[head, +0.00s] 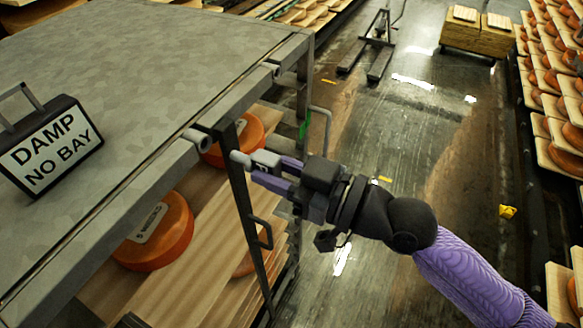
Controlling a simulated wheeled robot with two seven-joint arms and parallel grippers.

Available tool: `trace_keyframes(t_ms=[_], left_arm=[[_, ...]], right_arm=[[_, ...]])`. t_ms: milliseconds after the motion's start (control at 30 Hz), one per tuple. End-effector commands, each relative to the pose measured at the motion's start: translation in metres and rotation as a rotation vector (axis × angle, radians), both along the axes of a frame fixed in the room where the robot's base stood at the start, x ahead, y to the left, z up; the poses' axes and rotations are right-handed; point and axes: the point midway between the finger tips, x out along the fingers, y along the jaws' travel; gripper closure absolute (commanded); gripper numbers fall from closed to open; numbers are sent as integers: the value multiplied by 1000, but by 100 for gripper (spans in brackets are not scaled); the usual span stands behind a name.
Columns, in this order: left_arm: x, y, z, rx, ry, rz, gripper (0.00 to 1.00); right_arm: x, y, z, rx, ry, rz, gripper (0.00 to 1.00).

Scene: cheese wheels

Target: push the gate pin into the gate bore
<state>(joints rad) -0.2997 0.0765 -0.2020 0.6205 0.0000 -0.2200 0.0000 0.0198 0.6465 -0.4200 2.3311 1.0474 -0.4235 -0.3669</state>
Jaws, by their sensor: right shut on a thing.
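My right gripper (279,171) comes in from the right and is shut on the gate pin (242,158), a light grey rod with a rounded tip that points left past the purple fingers. The gate bore (197,138) appears to be the round grey sleeve at the edge of the metal-topped cart, left of and a little above the pin tip. A visible gap separates the pin from the sleeve in the picture; their distance in depth is hard to judge. The dark gate frame (240,205) stands just behind the pin. My left gripper is not in view.
A "DAMP NO BAY" sign (48,146) stands on the cart top (150,60). Orange cheese wheels (160,238) lie on boards below. A second grey sleeve (270,69) is farther along the edge. Racks of cheese (560,140) line the right; the floor between is mostly open.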

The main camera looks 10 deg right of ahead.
Motion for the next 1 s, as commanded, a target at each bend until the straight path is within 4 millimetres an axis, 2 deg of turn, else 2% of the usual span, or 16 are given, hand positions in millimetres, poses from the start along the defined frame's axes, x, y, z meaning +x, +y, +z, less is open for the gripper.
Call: trace_keyframes(t_ms=[300,1000], left_arm=[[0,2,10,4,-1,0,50],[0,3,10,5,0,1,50]], right_arm=[[17,23,1,-1,-1,0,100],[18,26,0,0,0,1,100]])
